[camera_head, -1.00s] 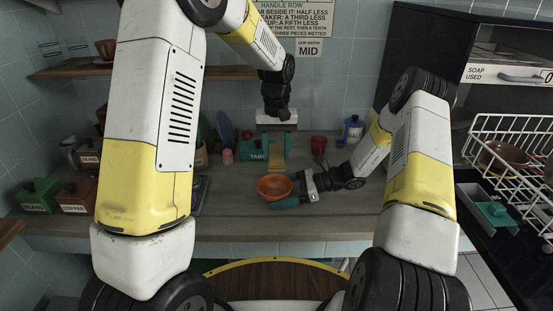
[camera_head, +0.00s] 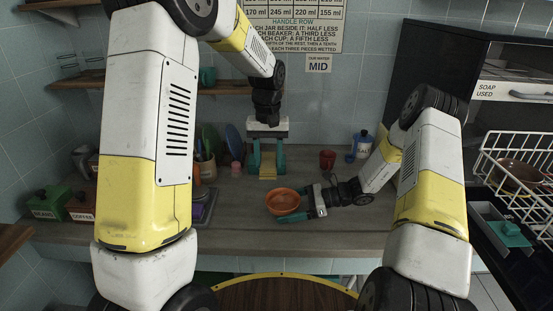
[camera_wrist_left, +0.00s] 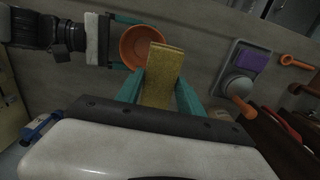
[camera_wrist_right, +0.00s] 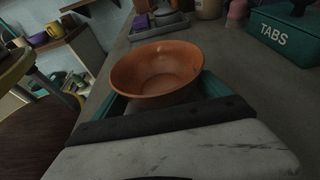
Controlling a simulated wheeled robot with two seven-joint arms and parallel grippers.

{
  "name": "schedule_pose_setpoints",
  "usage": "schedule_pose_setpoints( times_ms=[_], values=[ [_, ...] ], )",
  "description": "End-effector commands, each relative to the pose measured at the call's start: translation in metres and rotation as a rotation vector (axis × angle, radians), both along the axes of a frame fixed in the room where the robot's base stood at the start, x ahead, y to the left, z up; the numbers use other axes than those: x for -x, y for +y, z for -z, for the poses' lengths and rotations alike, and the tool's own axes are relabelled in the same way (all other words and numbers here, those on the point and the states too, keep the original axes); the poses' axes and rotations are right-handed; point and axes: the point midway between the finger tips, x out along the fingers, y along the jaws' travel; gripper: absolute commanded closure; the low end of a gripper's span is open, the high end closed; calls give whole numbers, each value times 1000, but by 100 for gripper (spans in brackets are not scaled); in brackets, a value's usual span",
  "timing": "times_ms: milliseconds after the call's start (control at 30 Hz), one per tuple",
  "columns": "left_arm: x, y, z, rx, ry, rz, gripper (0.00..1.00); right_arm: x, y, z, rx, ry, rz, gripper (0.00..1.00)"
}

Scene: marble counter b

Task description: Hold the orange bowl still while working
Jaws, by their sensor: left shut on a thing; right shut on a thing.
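The orange bowl (camera_head: 283,202) stands on the grey counter near its front edge. My right gripper (camera_head: 305,209) is shut on the bowl from the right. In the right wrist view the bowl (camera_wrist_right: 157,72) looks upright, with its inside visible and empty. My left gripper (camera_head: 267,165) is shut on a yellow sponge-like block (camera_head: 268,173), behind and slightly left of the bowl. In the left wrist view the block (camera_wrist_left: 162,75) points toward the bowl (camera_wrist_left: 140,45) and overlaps its edge in the picture. Whether they touch cannot be told.
A red cup (camera_head: 328,158) and a blue-white bottle (camera_head: 361,145) stand behind at right. A green TABS box (camera_wrist_right: 288,28) is behind the bowl. Utensils and a grey tray with a purple item (camera_wrist_left: 247,62) lie left. A white dish rack (camera_head: 515,165) is far right.

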Motion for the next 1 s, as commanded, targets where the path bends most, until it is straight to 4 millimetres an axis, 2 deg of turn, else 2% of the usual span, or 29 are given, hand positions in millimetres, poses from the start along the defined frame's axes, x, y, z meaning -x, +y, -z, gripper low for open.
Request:
schedule_pose_setpoints(
  times_ms=[167, 200, 267, 500, 633, 767, 1000],
  values=[
    [0, 1, 0, 0, 0, 1, 93, 0, 0, 0, -1, 0, 0, 36],
    [0, 1, 0, 0, 0, 1, 93, 0, 0, 0, -1, 0, 0, 12],
    [0, 1, 0, 0, 0, 1, 93, 0, 0, 0, -1, 0, 0, 0],
    [0, 1, 0, 0, 0, 0, 93, 0, -1, 0, 0, 0, 0, 0],
    [0, 1, 0, 0, 0, 0, 93, -1, -9, -3, 1, -2, 2, 0],
    [0, 1, 0, 0, 0, 0, 93, -1, -31, -9, 2, -3, 3, 0],
    [0, 1, 0, 0, 0, 0, 93, -1, -80, -24, 1, -2, 4, 0]
  ],
)
